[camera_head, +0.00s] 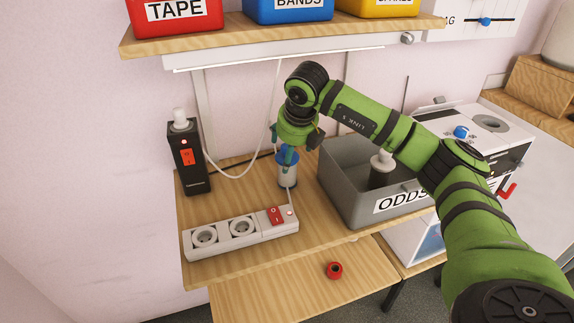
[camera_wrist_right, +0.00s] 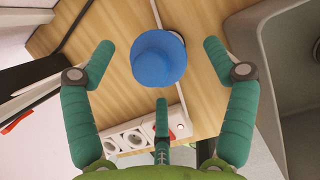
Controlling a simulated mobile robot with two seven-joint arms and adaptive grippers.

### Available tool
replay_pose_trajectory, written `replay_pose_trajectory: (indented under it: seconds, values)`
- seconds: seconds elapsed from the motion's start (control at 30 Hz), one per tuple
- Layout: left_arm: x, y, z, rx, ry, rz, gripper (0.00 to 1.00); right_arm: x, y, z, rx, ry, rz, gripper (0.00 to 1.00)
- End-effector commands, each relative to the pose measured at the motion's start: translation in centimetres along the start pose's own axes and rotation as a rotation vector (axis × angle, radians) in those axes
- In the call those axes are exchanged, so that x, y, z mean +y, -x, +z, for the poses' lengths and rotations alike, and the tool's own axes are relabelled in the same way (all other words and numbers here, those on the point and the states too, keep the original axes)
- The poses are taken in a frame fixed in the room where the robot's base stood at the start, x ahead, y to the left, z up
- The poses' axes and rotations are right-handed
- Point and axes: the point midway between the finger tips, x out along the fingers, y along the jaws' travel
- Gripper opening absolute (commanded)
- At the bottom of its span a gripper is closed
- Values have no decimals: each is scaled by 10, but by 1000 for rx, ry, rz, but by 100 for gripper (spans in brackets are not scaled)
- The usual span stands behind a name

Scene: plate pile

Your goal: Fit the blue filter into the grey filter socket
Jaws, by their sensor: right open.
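The blue filter (camera_wrist_right: 158,58) shows as a blue round top in the right wrist view, between the spread fingers and apart from them. In the head view the filter (camera_head: 287,174) stands upright on the wooden worktop, its top partly hidden by my right gripper (camera_head: 288,155). My right gripper is open and empty, pointing down just above it. A round grey recess on the white machine at the right looks like the grey filter socket (camera_head: 489,123). My left gripper is not in view.
A grey ODDS bin (camera_head: 343,190) stands right of the filter. A power strip (camera_head: 240,233) lies in front, and a black switch box (camera_head: 188,157) stands left. A cable runs close by the filter. A shelf (camera_head: 270,34) hangs above. A red ring (camera_head: 334,270) lies on the lower board.

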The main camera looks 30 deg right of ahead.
Motion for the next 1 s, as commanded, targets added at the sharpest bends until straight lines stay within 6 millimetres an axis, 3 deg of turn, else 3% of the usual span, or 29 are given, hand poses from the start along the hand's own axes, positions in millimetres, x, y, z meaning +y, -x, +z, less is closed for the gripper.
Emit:
replay_pose_trajectory:
  seconds: [0.2, 0.47, 0.57, 0.6, 0.63, 1.0]
  values:
    - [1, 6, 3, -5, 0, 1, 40, 2, -27, 0, 1, 1, 1, 85]
    - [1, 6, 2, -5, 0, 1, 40, 2, -30, 0, -1, 3, 2, 85]
    - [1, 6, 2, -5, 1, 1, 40, 2, -30, 0, -1, 3, 3, 49]
    - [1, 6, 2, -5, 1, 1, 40, 2, -30, 0, -1, 2, 3, 33]
    - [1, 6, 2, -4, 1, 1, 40, 2, -30, 0, 0, 2, 3, 25]
    - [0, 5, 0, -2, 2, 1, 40, 2, -29, -1, 0, 2, 3, 24]
